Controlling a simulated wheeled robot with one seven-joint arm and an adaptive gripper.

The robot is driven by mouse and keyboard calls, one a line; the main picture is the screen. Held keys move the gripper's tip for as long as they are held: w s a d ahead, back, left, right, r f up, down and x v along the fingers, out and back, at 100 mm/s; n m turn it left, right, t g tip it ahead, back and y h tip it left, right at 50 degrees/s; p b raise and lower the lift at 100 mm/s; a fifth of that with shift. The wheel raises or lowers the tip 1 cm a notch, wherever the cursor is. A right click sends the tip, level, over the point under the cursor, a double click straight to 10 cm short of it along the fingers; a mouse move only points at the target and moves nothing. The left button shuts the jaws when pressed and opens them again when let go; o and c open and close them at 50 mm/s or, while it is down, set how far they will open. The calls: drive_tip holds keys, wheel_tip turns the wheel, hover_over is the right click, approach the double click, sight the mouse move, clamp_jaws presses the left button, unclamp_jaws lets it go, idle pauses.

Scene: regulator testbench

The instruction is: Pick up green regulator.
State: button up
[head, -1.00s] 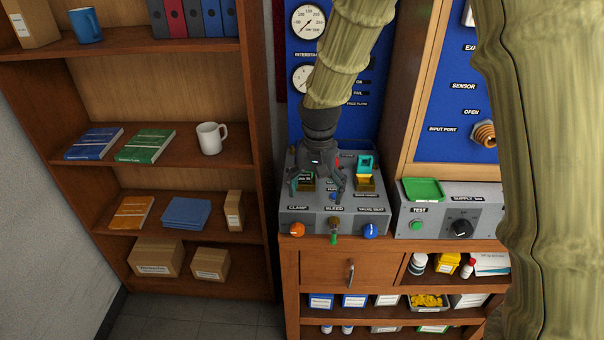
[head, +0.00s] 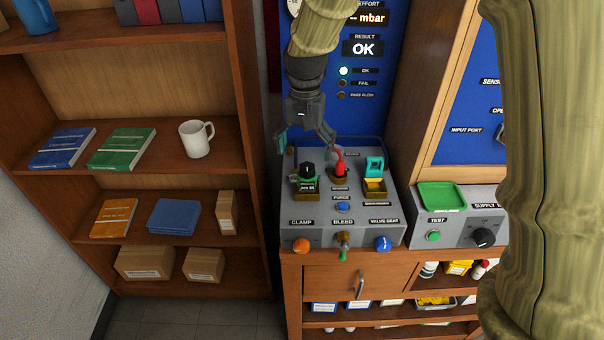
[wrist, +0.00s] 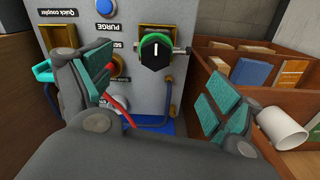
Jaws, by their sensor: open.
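The green regulator (head: 309,186), a small green body with a black knob on top, sits in a brass-coloured holder on the left of the grey test bench (head: 345,237). In the wrist view the green regulator (wrist: 155,48) shows its black knob facing me, ahead of the fingers. My gripper (head: 307,143) is open and empty, above and behind the regulator in the head view. In the wrist view my gripper (wrist: 153,97) has its teal-padded fingers spread wide, and neither touches the regulator.
A red part (head: 340,161) stands just right of the regulator, near my right finger. A teal handle (head: 374,166) sits in a yellow holder further right. A green tray (head: 443,196) rests on the supply box. The lit display (head: 365,48) reads OK. A bookshelf (head: 262,220) stands left.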

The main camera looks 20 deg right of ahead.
sight(303, 167)
drive_tip(key=f, duration=0.2)
drive_tip(key=f+p, duration=0.1)
drive_tip(key=shift+s+a+f, duration=0.25)
drive_tip(key=shift+a+f, duration=0.05)
drive_tip(key=shift+a, duration=0.1)
drive_tip(key=shift+w+f, duration=0.15)
drive_tip(key=shift+f, duration=0.25)
drive_tip(key=shift+s+d+f+p, duration=0.1)
drive_tip(key=shift+s+f+p, duration=0.1)
drive_tip(key=shift+s+p, duration=0.15)
drive_tip(key=shift+f, duration=0.4)
drive_tip(key=shift+w+f+p, duration=0.1)
drive_tip(key=shift+f+p, duration=0.85)
drive_tip(key=shift+f, duration=1.1)
drive_tip(key=shift+c, duration=0.5)
drive_tip(key=c, duration=1.3)
